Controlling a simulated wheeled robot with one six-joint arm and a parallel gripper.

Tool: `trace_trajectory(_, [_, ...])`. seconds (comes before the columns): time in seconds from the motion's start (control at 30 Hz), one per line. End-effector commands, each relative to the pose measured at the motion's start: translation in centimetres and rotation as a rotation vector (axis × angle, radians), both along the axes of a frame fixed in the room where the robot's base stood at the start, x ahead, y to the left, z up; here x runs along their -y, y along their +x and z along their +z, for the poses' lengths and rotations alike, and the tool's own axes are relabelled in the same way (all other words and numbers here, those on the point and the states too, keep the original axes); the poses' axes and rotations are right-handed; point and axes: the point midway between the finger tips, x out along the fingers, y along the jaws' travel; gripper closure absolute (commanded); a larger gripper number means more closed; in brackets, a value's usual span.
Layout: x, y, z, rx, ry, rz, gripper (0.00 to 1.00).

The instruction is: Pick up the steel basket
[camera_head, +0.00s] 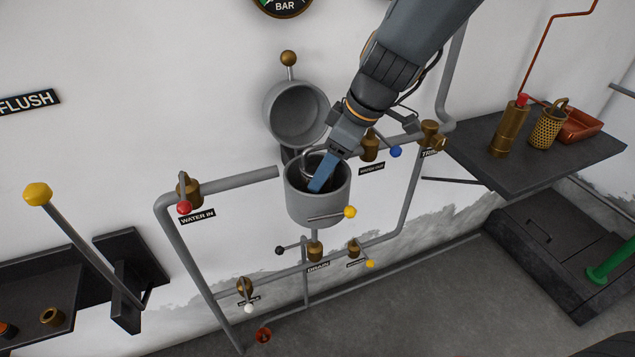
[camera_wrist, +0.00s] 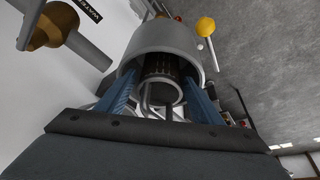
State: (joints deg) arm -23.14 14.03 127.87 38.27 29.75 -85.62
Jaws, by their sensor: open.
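The steel basket (camera_head: 308,176) sits inside the open grey cylindrical pot (camera_head: 318,209) on the wall pipework. Most of it is hidden by the pot's wall and my gripper. In the wrist view the basket (camera_wrist: 161,69) shows as a dark perforated cylinder with a pale rim and a thin bent handle standing toward the camera. My gripper (camera_head: 320,186) reaches down into the pot's mouth from the upper right. In the wrist view its two blue fingers (camera_wrist: 160,92) are open, one on each side of the handle. Whether either finger touches it I cannot tell.
The pot's round lid (camera_head: 297,112) stands open behind it. A yellow-knobbed lever (camera_head: 349,212) sticks out at the pot's front right. Pipes and valves surround the pot. A dark shelf (camera_head: 500,180) at right holds a brass cylinder (camera_head: 509,128), a brass basket (camera_head: 547,130) and a red tray (camera_head: 582,126).

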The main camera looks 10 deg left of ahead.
Motion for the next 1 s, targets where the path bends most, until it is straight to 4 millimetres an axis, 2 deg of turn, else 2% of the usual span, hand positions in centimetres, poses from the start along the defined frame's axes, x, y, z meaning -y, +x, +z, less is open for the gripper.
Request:
trace_trajectory(0.4, [-1.9,0.2,-4.1,-0.003,-0.001,-0.001,0.4])
trace_trajectory(0.7, [-2.0,0.3,-4.3,-0.002,-0.001,-0.001,0.4])
trace_trajectory(0.9, [-2.0,0.3,-4.3,-0.001,-0.001,-0.001,0.73])
trace_trajectory(0.93, [-2.0,0.3,-4.3,-0.001,-0.001,-0.001,0.77])
trace_trajectory(1.0, [-2.0,0.3,-4.3,0.0,0.0,-0.001,0.77])
